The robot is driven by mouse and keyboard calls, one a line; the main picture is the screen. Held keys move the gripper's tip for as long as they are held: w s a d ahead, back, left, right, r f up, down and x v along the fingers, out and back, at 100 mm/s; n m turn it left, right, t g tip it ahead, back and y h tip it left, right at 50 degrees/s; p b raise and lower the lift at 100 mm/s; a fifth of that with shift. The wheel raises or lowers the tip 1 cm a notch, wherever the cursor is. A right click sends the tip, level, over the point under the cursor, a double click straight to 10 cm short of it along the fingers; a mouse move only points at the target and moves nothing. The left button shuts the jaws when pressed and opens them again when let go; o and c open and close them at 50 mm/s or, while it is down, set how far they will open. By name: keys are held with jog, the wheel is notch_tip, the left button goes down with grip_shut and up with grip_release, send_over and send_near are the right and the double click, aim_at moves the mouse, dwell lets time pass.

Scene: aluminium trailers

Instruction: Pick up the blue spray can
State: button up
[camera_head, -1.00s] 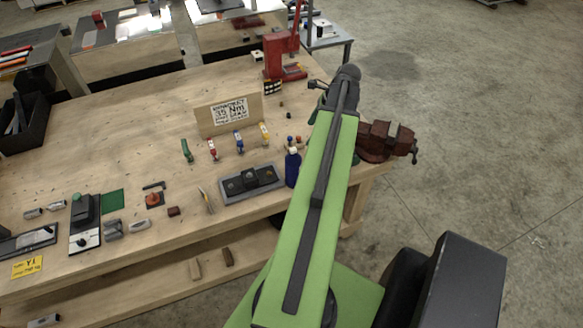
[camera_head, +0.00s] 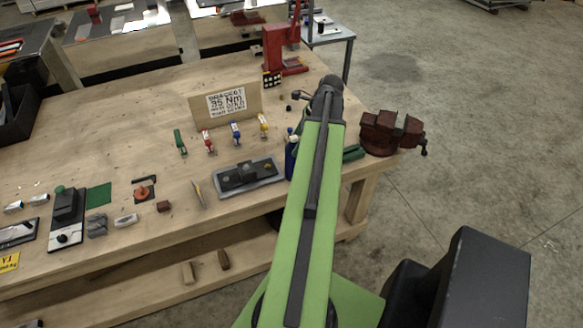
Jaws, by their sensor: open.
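The blue spray can (camera_head: 290,162) stands upright near the front right edge of the wooden workbench (camera_head: 130,150). My green arm reaches up across the picture just right of the can and hides part of it. My gripper (camera_head: 300,97) is at the far end of the arm, beyond the can and above the back right part of the bench. Only a small dark part of it shows; it is open, and I see nothing held in it.
A dark grey tray (camera_head: 223,188) lies directly left of the can. A green object (camera_head: 353,153) and a rusty red vise (camera_head: 378,137) are right of my arm. A sign (camera_head: 250,105), several small coloured items and a red press (camera_head: 272,45) stand farther back.

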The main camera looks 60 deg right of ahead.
aim_at(294, 160)
jog(key=b+x, duration=0.4)
jog(key=shift+f, duration=0.4)
grip_shut()
